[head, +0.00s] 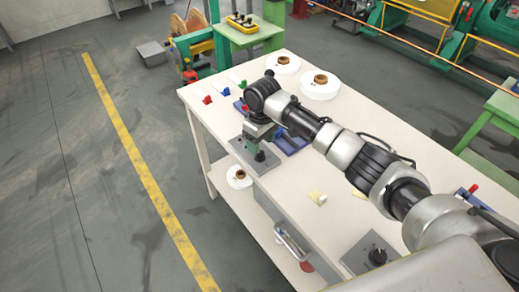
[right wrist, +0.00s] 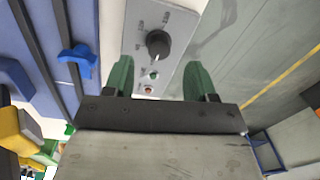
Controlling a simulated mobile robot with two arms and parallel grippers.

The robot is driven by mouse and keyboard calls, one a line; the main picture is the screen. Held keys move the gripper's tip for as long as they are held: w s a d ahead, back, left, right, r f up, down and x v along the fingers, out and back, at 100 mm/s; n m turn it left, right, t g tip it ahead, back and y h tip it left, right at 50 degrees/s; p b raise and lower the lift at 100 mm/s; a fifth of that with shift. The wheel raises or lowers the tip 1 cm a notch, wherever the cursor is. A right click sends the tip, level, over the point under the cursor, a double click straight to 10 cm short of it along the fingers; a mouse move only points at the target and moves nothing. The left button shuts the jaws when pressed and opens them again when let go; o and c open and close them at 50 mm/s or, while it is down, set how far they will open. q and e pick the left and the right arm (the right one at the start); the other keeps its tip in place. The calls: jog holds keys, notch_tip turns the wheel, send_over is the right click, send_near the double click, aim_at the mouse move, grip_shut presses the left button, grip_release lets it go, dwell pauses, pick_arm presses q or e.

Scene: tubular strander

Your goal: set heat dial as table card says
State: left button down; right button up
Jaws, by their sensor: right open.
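A grey control box (head: 243,152) with a black dial (head: 260,156) sits at the left edge of the cream table. In the right wrist view its panel (right wrist: 133,62) shows the black dial (right wrist: 157,44), small labels around it too blurred to read, and a green and a red round spot below. My right gripper (head: 256,138) is over the box, open and empty; its green fingers (right wrist: 158,72) are on either side of the panel, apart from the dial. I cannot make out a card. My left gripper is out of view.
A second grey box with a black knob (head: 377,256) is at the table's near end. White spools (head: 320,88), blue fixtures (head: 292,144), red, blue and green clips (head: 224,92) and cream pieces (head: 317,198) are on the table (head: 300,225). Open floor lies to the left.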

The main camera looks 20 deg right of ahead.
aim_at(260, 156)
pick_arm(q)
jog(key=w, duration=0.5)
pick_arm(e)
notch_tip(260, 156, down, 5)
jog(key=shift+w+a+r, duration=0.1)
jog(key=shift+c, duration=1.4)
jog(key=c, duration=0.6)
jog(key=shift+r+m+p, duration=0.15)
jog(key=shift+m+p, duration=0.35)
jog(key=shift+p, duration=0.45)
jog(key=shift+c, duration=0.2)
jog(key=m+p, duration=0.3)
jog(key=shift+p, duration=0.3)
jog(key=m+p, duration=0.3)
jog(key=m, duration=0.1)
jog(key=shift+m, duration=0.3)
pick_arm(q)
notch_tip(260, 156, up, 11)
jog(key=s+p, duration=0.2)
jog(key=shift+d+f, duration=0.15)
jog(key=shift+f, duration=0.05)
pick_arm(e)
jog(key=shift+m, duration=1.5)
